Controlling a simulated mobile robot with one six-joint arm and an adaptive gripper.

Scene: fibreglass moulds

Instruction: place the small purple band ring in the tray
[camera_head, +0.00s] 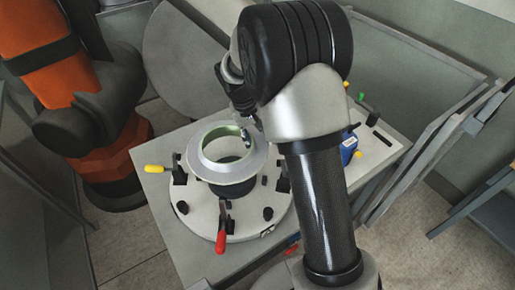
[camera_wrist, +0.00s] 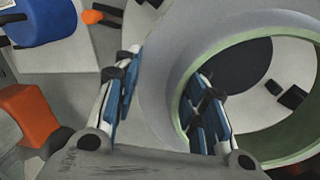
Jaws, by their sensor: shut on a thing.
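A pale grey ring (camera_head: 212,161) with a wide flange and a green inner edge sits over a dark round core on a white round fixture plate (camera_head: 240,232). My gripper (camera_head: 248,130) is at the ring's back right side, partly hidden by my arm. In the wrist view my gripper (camera_wrist: 167,66) straddles the wall of the ring (camera_wrist: 167,50), one finger outside and one inside the opening. It is shut on that wall. Whether the ring rests on the core or is just above it, I cannot tell. I cannot make out a purple band ring or a tray.
Toggle clamps with a red handle (camera_head: 221,240) and a yellow handle (camera_head: 154,169) stand around the plate. A blue container (camera_head: 348,148) is on the table right of my arm. An orange robot arm (camera_head: 62,75) stands at the left. Grey panels lean at the right.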

